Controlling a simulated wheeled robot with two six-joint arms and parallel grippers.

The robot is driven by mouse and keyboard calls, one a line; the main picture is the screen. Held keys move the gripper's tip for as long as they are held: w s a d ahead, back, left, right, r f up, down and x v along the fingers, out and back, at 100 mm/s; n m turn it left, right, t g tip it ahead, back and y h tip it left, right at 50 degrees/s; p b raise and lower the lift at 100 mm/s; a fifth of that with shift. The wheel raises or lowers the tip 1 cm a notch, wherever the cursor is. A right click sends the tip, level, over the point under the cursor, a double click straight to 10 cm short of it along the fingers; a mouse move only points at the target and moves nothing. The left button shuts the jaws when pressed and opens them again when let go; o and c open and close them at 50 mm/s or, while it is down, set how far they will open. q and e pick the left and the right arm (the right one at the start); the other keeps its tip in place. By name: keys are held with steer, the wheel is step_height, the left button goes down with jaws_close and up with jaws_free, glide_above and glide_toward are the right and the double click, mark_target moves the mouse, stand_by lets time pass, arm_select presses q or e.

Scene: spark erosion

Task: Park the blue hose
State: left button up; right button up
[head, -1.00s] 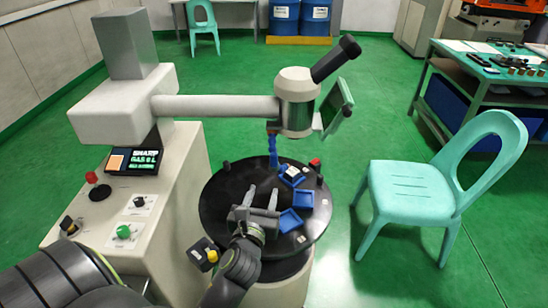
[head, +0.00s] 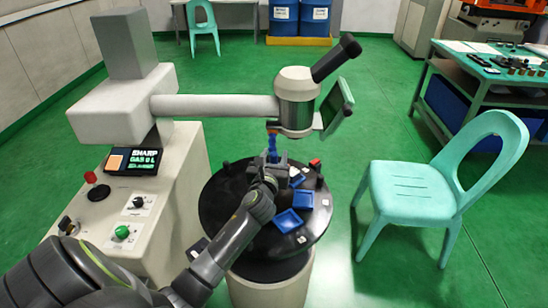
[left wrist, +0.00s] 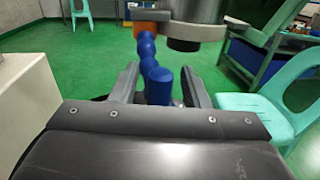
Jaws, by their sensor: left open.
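The blue hose (head: 272,143) hangs below the microscope-like head of the machine, over the round black table. In the left wrist view the segmented blue hose (left wrist: 147,50) comes down from an orange fitting and ends in a thick blue tip between my fingers. My left gripper (head: 272,158) is at the hose's lower end. In the left wrist view the left gripper (left wrist: 160,85) has its two fingers apart, one on each side of the hose, with gaps visible. The hose's lowest part is hidden by the gripper body. My right gripper is not in view.
The round black table (head: 222,215) bears blue trays (head: 288,221) and a small red piece (head: 315,163). The machine's grey head (head: 297,100) hangs close above. A control cabinet (head: 180,225) stands left and a turquoise chair (head: 412,188) right.

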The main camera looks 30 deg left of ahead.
arm_select(q)
steer(key=shift+c, duration=0.3)
steer(key=shift+s, duration=0.1)
jaws_close()
steer(key=shift+a+r, duration=0.1)
